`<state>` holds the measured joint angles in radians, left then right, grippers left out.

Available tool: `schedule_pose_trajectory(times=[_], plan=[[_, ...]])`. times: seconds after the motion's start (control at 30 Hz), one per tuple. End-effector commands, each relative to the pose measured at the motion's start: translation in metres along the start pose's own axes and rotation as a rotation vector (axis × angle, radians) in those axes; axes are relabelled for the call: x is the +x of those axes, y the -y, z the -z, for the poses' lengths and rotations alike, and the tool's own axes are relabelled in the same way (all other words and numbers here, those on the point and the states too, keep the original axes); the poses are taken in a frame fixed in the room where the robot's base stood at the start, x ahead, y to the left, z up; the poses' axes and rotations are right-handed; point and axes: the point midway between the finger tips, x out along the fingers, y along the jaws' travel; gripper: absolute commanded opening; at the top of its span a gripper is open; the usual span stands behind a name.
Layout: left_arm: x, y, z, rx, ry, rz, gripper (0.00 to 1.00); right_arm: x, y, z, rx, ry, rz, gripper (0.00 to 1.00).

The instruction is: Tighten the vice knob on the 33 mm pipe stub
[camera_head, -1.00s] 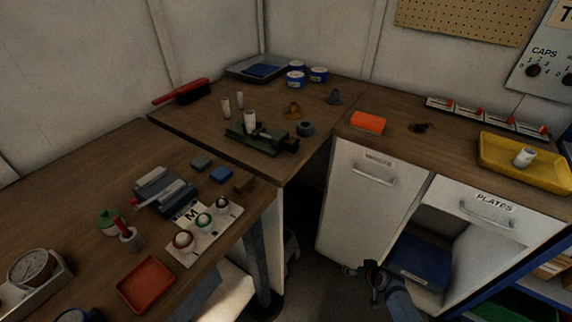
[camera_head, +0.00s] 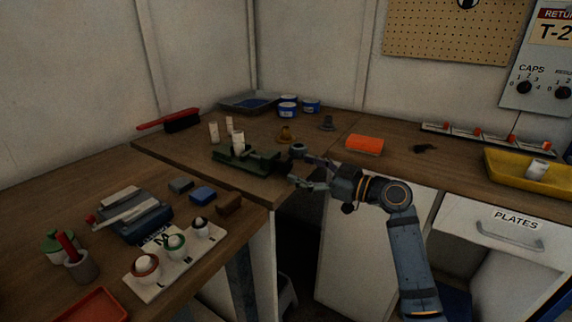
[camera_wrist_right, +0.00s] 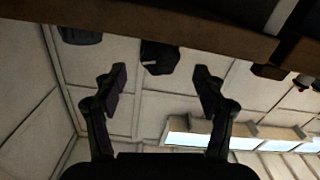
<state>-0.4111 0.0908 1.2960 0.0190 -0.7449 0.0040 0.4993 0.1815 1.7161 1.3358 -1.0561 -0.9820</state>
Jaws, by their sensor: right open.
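The green vice (camera_head: 262,163) sits near the front edge of the corner bench. A pale pipe stub (camera_head: 238,143) stands upright at it. A dark green round piece (camera_head: 297,149) is at the right of the vice; I cannot tell if it is the vice knob. My right gripper (camera_head: 299,170) is open, its fingers pointing left toward the vice's right end. In the right wrist view, a dark blocky thing (camera_wrist_right: 159,58) shows beyond and between the spread fingertips (camera_wrist_right: 161,79); nothing is held. My left gripper is not in view.
Two more pale stubs (camera_head: 214,132) stand behind the vice. A brass-coloured piece (camera_head: 286,134) and an orange block (camera_head: 364,145) lie on the bench. The bench's front edge (camera_head: 262,203) is close to my right gripper. White cabinets stand below at the right.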

Motion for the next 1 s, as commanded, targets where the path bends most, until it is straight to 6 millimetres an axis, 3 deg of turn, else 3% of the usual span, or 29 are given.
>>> schedule_pose_trajectory(times=[0.1, 0.3, 0.63, 1.0], plan=[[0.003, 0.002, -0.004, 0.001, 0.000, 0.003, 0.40, 0.026, 0.001, 0.002, 0.004, -0.004, 0.002, 0.71], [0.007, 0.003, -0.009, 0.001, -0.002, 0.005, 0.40, 0.052, 0.000, 0.000, 0.002, 0.000, 0.000, 0.71], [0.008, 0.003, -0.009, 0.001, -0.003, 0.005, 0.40, 0.057, 0.000, -0.001, 0.001, 0.002, 0.000, 0.71], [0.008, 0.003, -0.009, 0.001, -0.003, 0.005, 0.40, 0.057, 0.000, -0.001, 0.001, 0.002, 0.000, 0.22]])
